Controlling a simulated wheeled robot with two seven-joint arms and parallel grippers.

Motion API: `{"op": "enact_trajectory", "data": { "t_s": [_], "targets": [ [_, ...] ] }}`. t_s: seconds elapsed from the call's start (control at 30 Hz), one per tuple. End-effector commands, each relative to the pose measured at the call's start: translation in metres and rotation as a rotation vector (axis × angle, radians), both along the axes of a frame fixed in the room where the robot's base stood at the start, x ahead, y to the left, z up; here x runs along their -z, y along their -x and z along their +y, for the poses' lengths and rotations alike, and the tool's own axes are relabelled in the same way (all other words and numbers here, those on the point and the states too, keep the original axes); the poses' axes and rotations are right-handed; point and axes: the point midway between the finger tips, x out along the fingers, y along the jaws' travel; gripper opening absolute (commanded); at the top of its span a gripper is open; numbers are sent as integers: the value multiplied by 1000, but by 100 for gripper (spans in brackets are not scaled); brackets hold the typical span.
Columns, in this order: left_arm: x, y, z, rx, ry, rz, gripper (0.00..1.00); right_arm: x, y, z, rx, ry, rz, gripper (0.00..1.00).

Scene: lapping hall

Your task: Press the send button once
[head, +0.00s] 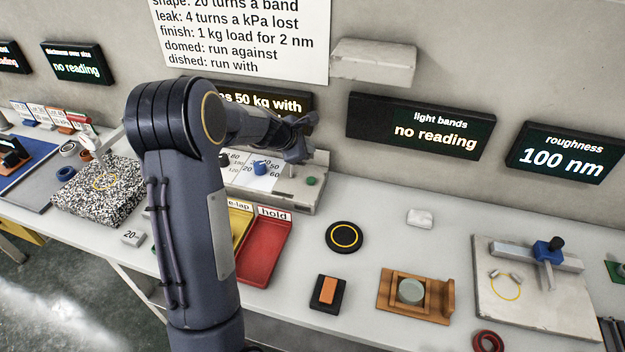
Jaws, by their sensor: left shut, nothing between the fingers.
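No label reading "send" is legible in the head view. A small round green button (311,181) sits at the right end of a grey machine (300,202) with a white scale plate. Another green item (616,270) is cut off at the right edge, and I cannot tell what it is. My left gripper (299,148) is shut and empty, above the back of the grey machine, up and left of the green button and apart from it in the picture. My left arm hides part of the machine and table. My right gripper is not in view.
A red tray (266,255) marked "hold" lies before the machine. A black disc (344,237), an orange-topped block (328,291), a wooden holder (440,307) and a pale plate with a blue clamp (530,305) stand to the right. Displays line the wall.

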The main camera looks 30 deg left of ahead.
Motion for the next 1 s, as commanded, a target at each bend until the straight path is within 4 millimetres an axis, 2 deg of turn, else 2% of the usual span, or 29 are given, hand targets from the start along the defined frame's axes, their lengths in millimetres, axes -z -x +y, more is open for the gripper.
{"op": "enact_trajectory", "data": {
  "t_s": [0.27, 0.53, 0.7, 1.0],
  "targets": [
    [25, 0, 0, 1, 0, 1, 0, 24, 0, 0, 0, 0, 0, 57],
    [65, 0, -1, 2, 0, 0, 0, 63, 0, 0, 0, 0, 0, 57],
    [83, 0, 0, 2, 0, 0, 0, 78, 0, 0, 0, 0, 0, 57],
    [87, 0, -1, 2, 0, 0, 0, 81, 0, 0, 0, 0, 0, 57]
  ]
}}
